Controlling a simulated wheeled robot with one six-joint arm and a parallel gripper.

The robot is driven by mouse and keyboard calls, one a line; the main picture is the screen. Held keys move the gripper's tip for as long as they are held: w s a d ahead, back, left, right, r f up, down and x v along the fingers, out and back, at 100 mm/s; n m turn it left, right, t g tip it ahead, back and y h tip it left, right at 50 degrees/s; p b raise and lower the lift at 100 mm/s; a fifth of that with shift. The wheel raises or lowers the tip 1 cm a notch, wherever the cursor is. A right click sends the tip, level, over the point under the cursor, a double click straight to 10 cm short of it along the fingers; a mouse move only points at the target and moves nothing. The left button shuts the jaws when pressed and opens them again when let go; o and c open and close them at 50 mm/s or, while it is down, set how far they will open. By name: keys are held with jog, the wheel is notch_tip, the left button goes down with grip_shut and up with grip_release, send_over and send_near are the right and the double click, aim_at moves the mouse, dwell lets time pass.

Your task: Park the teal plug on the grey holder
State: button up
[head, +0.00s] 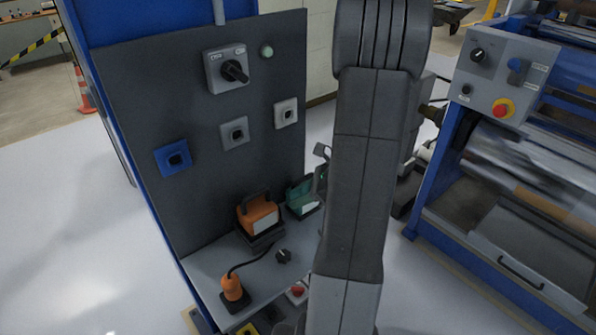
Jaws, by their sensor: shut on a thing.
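The teal plug (302,198), a blocky teal body with a pale face, shows just left of my arm, low in front of the dark panel. My arm hides its right side. My gripper (321,172) is beside its upper right, mostly hidden behind the arm, and is shut on it; the grip itself is not clear. A grey square holder (235,145) with a dark opening is on the panel, up and left of the plug. A blue one (163,159) is to its left and a paler one (286,115) to its right.
An orange block with a handle (258,212) stands left of the teal plug. An orange plug (232,288) with a black cable stands at the front of the grey shelf (205,265). A black knob (283,256) is on the shelf. Roller machinery (500,245) stands at right.

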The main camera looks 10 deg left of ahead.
jog(key=w+d+f+n+h, duration=0.4)
jog(key=d+n+h, duration=0.5)
jog(key=n+h, duration=0.1)
jog(key=shift+a+f, duration=0.1)
jog(key=shift+f, duration=3.7)
jog(key=shift+b, duration=0.5)
jog(key=shift+f+b, duration=0.45)
jog(key=shift+f, duration=0.1)
jog(key=o, duration=1.4)
notch_tip(320, 180, up, 14)
jog(key=shift+f, duration=0.1)
